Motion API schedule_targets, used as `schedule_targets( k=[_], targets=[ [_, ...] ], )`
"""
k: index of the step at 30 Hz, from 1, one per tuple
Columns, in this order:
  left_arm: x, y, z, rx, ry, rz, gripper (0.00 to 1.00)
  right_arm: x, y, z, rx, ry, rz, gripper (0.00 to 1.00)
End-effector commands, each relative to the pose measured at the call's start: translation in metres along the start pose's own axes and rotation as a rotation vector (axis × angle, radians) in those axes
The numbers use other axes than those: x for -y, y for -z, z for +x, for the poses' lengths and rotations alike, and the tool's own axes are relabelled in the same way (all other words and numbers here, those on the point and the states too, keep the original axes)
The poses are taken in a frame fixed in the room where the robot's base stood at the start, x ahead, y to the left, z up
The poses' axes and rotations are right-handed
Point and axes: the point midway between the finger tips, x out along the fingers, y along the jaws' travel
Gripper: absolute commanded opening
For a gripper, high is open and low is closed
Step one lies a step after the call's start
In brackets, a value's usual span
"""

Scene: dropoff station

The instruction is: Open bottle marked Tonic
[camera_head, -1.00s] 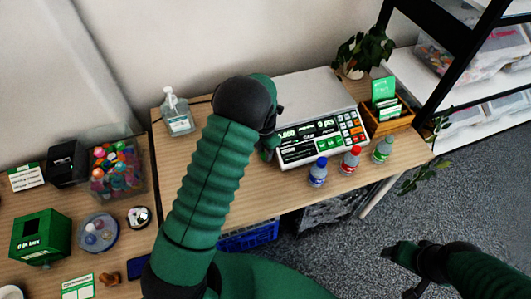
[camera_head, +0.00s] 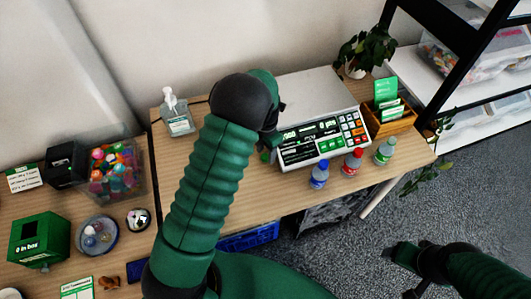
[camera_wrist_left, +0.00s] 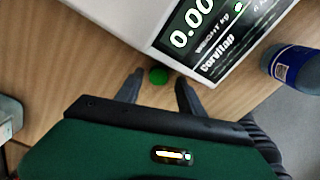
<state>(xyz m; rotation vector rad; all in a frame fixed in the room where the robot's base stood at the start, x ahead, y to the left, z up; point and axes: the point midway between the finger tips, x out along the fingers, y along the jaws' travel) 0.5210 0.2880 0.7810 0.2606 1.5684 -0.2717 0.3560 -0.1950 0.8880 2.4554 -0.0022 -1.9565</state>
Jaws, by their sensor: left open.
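Three capped bottles stand in front of the scale in the head view: a blue-capped bottle (camera_head: 319,176), a red-capped bottle (camera_head: 352,163) and a green-capped bottle (camera_head: 384,153). Their labels are too small to read. The blue bottle (camera_wrist_left: 292,68) also shows at the right of the left wrist view. My left gripper (camera_wrist_left: 158,90) is open, pointing at the table beside the scale. A small round green object (camera_wrist_left: 158,76) lies between and just beyond its fingertips. My left arm mostly hides this gripper in the head view. My right gripper (camera_head: 405,268) hangs over the floor, its jaws unclear.
The scale (camera_head: 320,140) stands behind the bottles. A wooden card box (camera_head: 388,124) and a plant (camera_head: 365,50) are at the right. A sanitizer bottle (camera_head: 177,113) stands at the back left. Tubs and a green box (camera_head: 40,240) fill the left table.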

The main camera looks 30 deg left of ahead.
Motion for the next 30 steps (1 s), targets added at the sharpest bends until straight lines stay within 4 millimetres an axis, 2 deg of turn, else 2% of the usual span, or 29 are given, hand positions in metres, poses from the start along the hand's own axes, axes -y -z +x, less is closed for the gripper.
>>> schedule_targets(
  k=[1, 6, 9, 13, 16, 17, 20, 27, 30],
  targets=[
    [-0.001, -0.002, -0.019, 0.006, -0.005, 0.001, 0.45, 0.0, 0.001, -0.004, 0.0, 0.0, 0.0, 0.72],
    [-0.002, -0.001, -0.067, 0.01, -0.008, 0.0, 0.45, 0.0, 0.002, -0.01, -0.001, 0.0, 0.0, 0.72],
    [-0.002, -0.001, -0.086, 0.01, -0.009, 0.0, 0.45, 0.0, 0.003, -0.012, 0.0, 0.0, 0.0, 0.72],
    [-0.002, -0.001, -0.099, 0.009, -0.008, 0.007, 0.45, 0.0, 0.003, -0.013, 0.0, 0.0, 0.0, 0.72],
    [0.005, 0.005, -0.103, 0.018, -0.008, 0.132, 0.45, 0.0, 0.003, -0.013, 0.0, 0.0, 0.0, 0.72],
    [0.009, 0.009, -0.104, 0.024, -0.009, 0.212, 0.45, 0.0, 0.003, -0.013, 0.0, 0.0, 0.0, 0.72],
    [0.031, 0.027, -0.11, 0.05, -0.028, 0.615, 0.45, 0.0, 0.003, -0.013, 0.0, 0.0, 0.0, 0.72],
    [0.1, 0.084, -0.119, 0.061, -0.183, 1.897, 0.45, 0.0, 0.003, -0.013, 0.0, 0.0, 0.0, 0.72],
    [0.121, 0.106, -0.119, 0.018, -0.26, 2.344, 0.45, 0.0, 0.003, -0.013, 0.0, 0.0, 0.0, 0.72]
  ],
)
